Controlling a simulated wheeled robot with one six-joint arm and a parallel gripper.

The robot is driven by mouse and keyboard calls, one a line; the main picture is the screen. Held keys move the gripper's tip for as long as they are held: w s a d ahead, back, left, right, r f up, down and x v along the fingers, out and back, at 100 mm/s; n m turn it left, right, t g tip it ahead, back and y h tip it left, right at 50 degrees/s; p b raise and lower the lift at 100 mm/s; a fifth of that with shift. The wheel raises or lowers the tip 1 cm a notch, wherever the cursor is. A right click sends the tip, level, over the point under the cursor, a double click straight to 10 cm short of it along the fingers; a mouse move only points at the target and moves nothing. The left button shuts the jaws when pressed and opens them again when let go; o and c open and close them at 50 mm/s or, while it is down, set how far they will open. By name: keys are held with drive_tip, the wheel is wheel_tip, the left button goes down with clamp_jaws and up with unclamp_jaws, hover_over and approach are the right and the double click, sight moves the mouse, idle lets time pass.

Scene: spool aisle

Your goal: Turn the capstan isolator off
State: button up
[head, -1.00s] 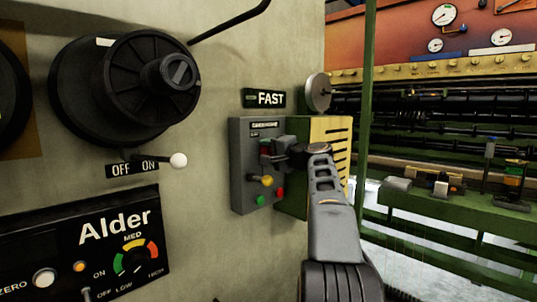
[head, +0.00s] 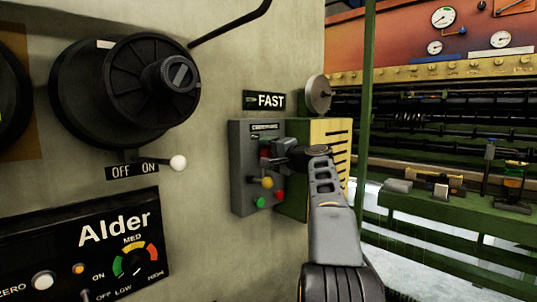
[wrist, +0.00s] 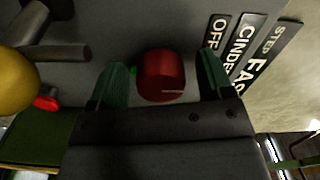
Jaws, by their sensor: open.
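A grey control box (head: 242,195) is fixed to the wall in the head view, with small plates at its top too small to read. In the wrist view, a red round knob (wrist: 161,75) stands on the box face between the two fingers of my gripper (wrist: 162,82). The fingers are open, one on each side of the knob, with gaps visible. In the head view my gripper (head: 272,157) is at the upper part of the box and partly hides it. Wrist-view plates read "OFF" (wrist: 216,32), "CINDE..." and "STEP FAST". I see no plate reading "capstan".
Below the knob are a yellow knob (head: 267,183), a green button (head: 260,202) and a red button (head: 279,195). A yellow slotted cover (head: 333,135) stands close on the right. A white-tipped lever (head: 178,162) by an "OFF ON" plate is at left.

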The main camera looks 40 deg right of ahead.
drive_tip(key=s+d, duration=0.2)
drive_tip(key=s, duration=1.1)
drive_tip(key=shift+s+d, duration=0.2)
drive_tip(key=shift+s, duration=0.1)
